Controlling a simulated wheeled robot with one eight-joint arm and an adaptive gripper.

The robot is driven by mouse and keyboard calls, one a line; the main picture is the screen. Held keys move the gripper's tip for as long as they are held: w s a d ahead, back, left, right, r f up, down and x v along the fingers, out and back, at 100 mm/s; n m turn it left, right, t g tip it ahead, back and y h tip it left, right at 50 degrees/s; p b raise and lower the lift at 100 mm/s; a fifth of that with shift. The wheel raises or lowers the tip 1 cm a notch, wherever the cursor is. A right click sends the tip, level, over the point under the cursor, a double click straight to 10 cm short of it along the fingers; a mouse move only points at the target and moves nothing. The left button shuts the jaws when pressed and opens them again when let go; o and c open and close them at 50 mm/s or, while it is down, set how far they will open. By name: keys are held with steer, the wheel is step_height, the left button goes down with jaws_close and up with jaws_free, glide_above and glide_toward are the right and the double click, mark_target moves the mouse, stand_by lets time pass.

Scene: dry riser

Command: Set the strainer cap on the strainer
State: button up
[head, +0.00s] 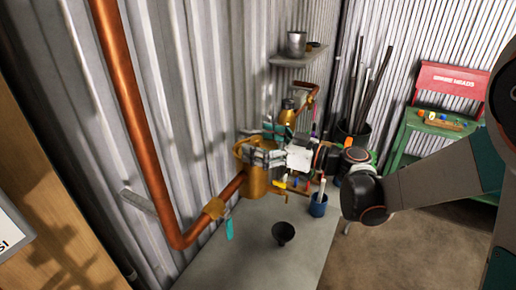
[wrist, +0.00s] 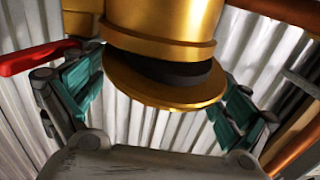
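The strainer (head: 256,182) is a brass body on the copper pipe, above the grey bench. In the wrist view its brass collar (wrist: 165,40) fills the top. The strainer cap (wrist: 150,91) is a wide brass disc right against that collar, with a dark band showing between them. The disc and collar lean about the same way; I cannot tell whether the cap is fully seated. My gripper (head: 263,150) is at the strainer's top. The cap is hard to make out in the head view.
A red lever (wrist: 38,57) is close beside one finger. A black cup (head: 283,233) and a blue tool pot (head: 318,205) stand on the bench (head: 255,255). A shelf (head: 298,59) is on the wall. A green stand (head: 425,130) is at right. The bench front is mostly clear.

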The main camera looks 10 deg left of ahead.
jaws_close()
steer(key=shift+s, duration=0.1)
step_height(320, 180, up, 19)
steer(key=p, duration=0.4)
steer(key=b, duration=0.6)
glide_above(258, 137)
steer(key=w, duration=0.1)
steer(key=shift+t, duration=0.4)
steer(key=f, duration=1.1)
steer(key=shift+w+a+f, duration=0.15)
steer(key=shift+a+f, duration=0.1)
